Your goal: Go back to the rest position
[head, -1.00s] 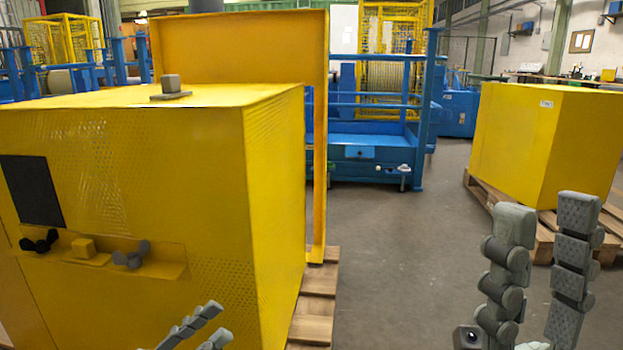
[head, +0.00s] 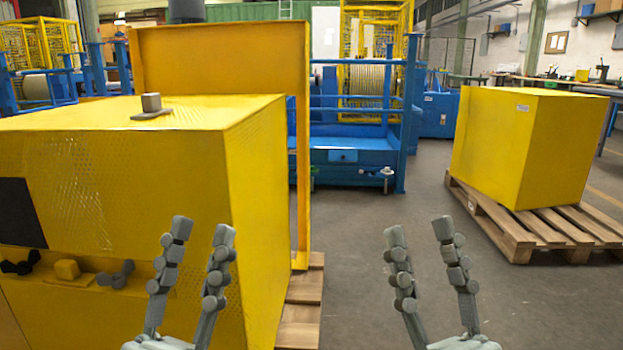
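My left gripper (head: 202,228) is in the lower left of the head view, in front of the near yellow machine cabinet (head: 262,200). Its two fingers point up and stand apart, with nothing between them. My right gripper (head: 418,232) is right of the middle, over the grey floor in the picture. Its fingers also point up, spread and empty. The cabinet front shows a dark panel (head: 20,213), two dark winged knobs (head: 115,275) and a small yellow block (head: 67,269). A grey block on a plate (head: 152,105) sits on the cabinet top.
A second yellow box (head: 520,145) stands on a wooden pallet (head: 490,213) at the right. Another pallet (head: 302,308) shows under the near cabinet. Blue machinery (head: 345,155) stands behind. The grey floor (head: 370,220) between the boxes is clear.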

